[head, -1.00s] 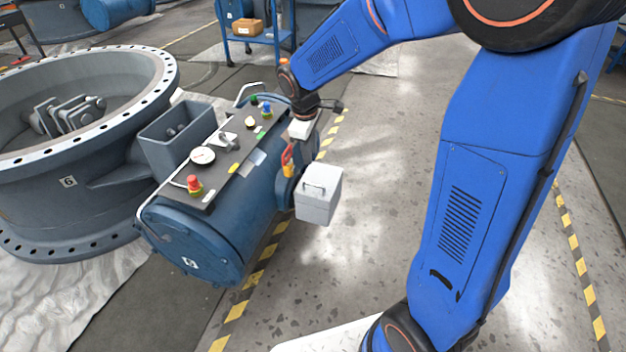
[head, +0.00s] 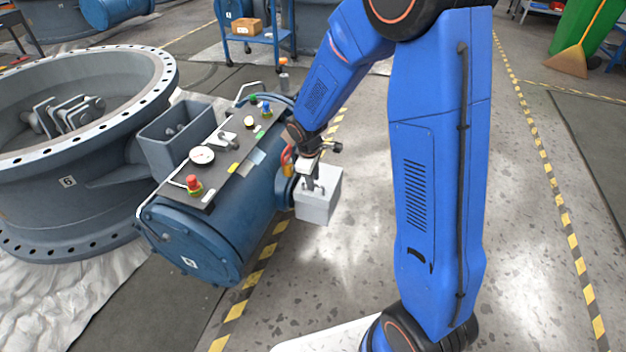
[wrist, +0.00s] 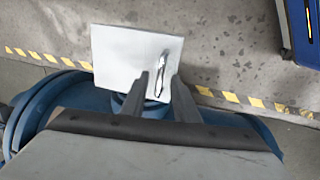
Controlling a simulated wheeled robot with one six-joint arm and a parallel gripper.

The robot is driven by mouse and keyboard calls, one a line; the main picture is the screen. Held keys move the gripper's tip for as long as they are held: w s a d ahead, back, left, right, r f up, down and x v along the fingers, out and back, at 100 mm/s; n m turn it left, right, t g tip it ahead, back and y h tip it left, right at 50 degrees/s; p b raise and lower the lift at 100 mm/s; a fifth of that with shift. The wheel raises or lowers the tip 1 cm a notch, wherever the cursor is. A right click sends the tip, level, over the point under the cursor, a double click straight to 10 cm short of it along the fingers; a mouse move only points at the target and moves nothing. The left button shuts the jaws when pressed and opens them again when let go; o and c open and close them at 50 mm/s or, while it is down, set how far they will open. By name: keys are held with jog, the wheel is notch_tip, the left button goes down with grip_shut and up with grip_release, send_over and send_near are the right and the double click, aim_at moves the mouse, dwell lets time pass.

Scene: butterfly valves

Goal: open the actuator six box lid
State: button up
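The blue cylindrical actuator (head: 225,232) lies beside the large grey valve ring marked 6 (head: 60,200). A light grey box (head: 317,208) is mounted on the actuator's right side, with its lid (head: 327,181) down. The lid also shows in the wrist view (wrist: 122,62), with a metal handle (wrist: 161,74) near its right edge. My gripper (head: 314,186) points down over the lid at the handle. In the wrist view my gripper (wrist: 163,86) has its two fingers apart, one on each side of the handle's near end. Contact with the handle cannot be told.
The actuator's top panel carries a red button (head: 193,184), a gauge (head: 202,156) and several small knobs. A blue cart (head: 255,45) with a cardboard box stands behind. The floor right of the grey box is clear, apart from my arm above it.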

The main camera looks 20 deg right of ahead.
jog(key=shift+f, duration=0.1)
grip_shut()
dwell(1.5)
